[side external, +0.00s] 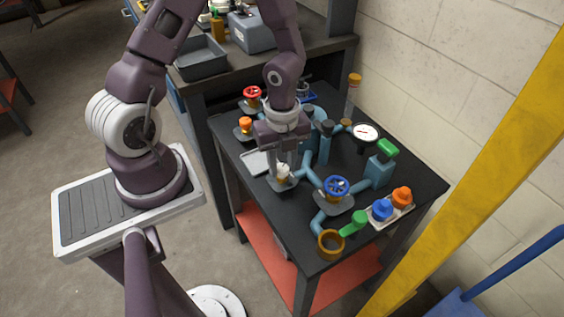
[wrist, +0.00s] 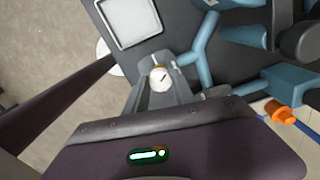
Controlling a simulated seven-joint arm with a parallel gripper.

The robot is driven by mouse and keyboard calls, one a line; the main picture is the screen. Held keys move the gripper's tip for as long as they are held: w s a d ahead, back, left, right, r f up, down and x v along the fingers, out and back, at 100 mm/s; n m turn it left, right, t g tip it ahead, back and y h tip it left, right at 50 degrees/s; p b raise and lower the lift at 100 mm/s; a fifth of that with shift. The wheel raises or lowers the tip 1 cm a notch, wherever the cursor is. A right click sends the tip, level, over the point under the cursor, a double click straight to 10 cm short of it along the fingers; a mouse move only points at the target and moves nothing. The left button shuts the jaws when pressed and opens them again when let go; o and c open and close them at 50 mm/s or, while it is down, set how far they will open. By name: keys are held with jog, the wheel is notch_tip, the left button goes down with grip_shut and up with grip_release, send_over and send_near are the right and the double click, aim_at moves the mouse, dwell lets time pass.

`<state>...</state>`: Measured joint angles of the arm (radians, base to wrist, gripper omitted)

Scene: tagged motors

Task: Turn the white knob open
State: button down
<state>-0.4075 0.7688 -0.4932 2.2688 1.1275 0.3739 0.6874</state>
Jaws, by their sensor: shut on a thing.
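The white knob (wrist: 159,78) shows in the wrist view as a round cap with a dark line mark on its top, which runs up and to the right. In the side external view the white knob (side external: 283,172) sits on a small brass-coloured body on a grey base plate, near the table's front-left edge. My gripper (side external: 284,169) points down over it from above. In the wrist view the fingers of my gripper (wrist: 160,84) are shut on the knob, one on each side. The fingers hide part of the knob's sides.
Blue pipes (side external: 312,180) run close right of the knob. A blue handwheel (side external: 336,187), a green lever (side external: 353,223), a gauge (side external: 367,133), a red handwheel (side external: 252,93) and an orange knob (side external: 245,124) stand around. A pale tray (side external: 256,163) lies left of my gripper.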

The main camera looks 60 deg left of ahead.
aim_at(282, 168)
jog(key=n, duration=0.5)
jog(key=shift+n, duration=0.3)
jog(key=n, duration=0.5)
jog(key=shift+n, duration=0.3)
jog(key=c, duration=1.1)
grip_release()
jog(key=shift+o, duration=0.2)
notch_tip(282, 168, up, 7)
jog(key=shift+r, duration=0.1)
